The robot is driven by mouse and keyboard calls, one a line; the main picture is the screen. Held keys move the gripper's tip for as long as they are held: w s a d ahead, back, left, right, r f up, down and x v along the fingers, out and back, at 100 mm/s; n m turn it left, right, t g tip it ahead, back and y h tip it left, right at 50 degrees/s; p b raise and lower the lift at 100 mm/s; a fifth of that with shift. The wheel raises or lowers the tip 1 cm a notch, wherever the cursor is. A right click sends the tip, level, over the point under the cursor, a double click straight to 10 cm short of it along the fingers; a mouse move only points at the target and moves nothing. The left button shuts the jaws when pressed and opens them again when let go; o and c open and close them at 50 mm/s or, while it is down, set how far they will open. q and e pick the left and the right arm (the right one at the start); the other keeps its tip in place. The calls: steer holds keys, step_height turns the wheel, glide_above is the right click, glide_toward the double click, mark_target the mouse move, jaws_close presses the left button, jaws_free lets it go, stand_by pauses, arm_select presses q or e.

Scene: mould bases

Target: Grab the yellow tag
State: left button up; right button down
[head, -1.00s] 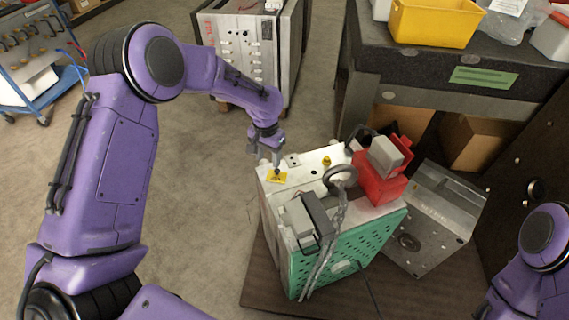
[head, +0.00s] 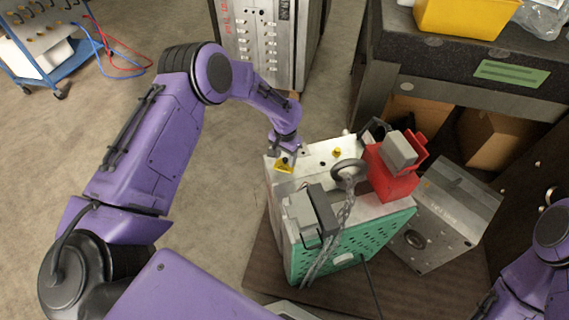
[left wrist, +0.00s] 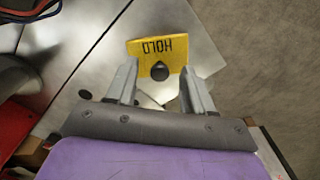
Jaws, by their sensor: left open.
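The yellow tag (head: 284,166) lies on the top left corner of the silver and green mould base (head: 348,243). In the left wrist view the tag (left wrist: 160,52) reads HOLD upside down and has a dark round knob at its edge. My left gripper (head: 283,159) is over the tag, pointing down. In the left wrist view its two open fingers (left wrist: 158,82) stand apart on either side of the tag's lower part, with nothing held between them. I cannot tell whether the fingertips touch the tag. Only part of my right arm shows at the lower right; its gripper is out of view.
A red box (head: 392,178) with a grey block, a lifting ring with chain (head: 343,215) and a grey clamp (head: 308,213) sit on the mould base. A second metal block (head: 445,215) leans to its right. A yellow bin (head: 465,14) stands on the bench behind.

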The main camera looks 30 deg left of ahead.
arm_select(q)
jaws_close()
steer(key=shift+r, duration=0.1)
